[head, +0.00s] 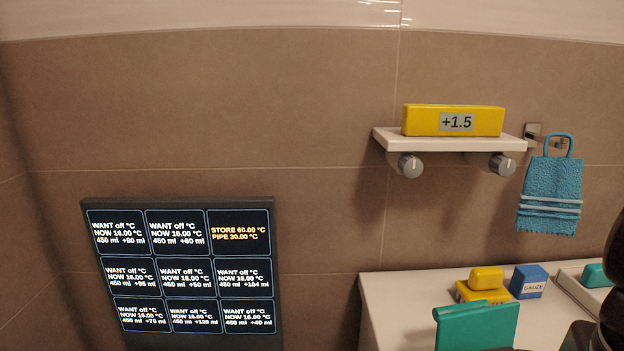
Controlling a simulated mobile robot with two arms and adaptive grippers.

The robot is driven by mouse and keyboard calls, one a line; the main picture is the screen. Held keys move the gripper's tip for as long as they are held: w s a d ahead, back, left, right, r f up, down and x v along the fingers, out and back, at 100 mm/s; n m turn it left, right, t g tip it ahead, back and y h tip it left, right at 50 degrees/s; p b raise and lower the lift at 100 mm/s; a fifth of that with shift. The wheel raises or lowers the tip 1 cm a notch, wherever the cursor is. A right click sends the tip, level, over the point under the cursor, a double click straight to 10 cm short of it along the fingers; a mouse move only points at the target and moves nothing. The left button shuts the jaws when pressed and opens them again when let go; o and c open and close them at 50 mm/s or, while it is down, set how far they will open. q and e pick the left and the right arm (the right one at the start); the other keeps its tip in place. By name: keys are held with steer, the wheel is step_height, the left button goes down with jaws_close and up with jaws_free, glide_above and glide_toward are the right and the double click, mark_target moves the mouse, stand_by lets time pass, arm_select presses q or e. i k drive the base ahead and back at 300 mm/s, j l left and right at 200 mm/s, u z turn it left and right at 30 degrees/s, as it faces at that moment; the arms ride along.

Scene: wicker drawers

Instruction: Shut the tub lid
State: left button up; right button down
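A teal panel (477,329) stands raised at the bottom edge of the head view, over the white counter. It looks like an upright lid, but the tub under it is cut off by the frame, so I cannot tell for sure. Dark parts of my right arm (612,285) come in at the right edge and lower right corner. The fingertips of my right gripper cannot be made out, nor whether they touch the teal panel. My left gripper is out of view.
A wall shelf (388,141) holds a yellow "+1.5" box (420,122). A blue towel (550,190) hangs right; a display panel (180,262) stands left.

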mark_target(476, 325)
steer(key=k+l, duration=0.1)
steer(key=k, duration=1.9)
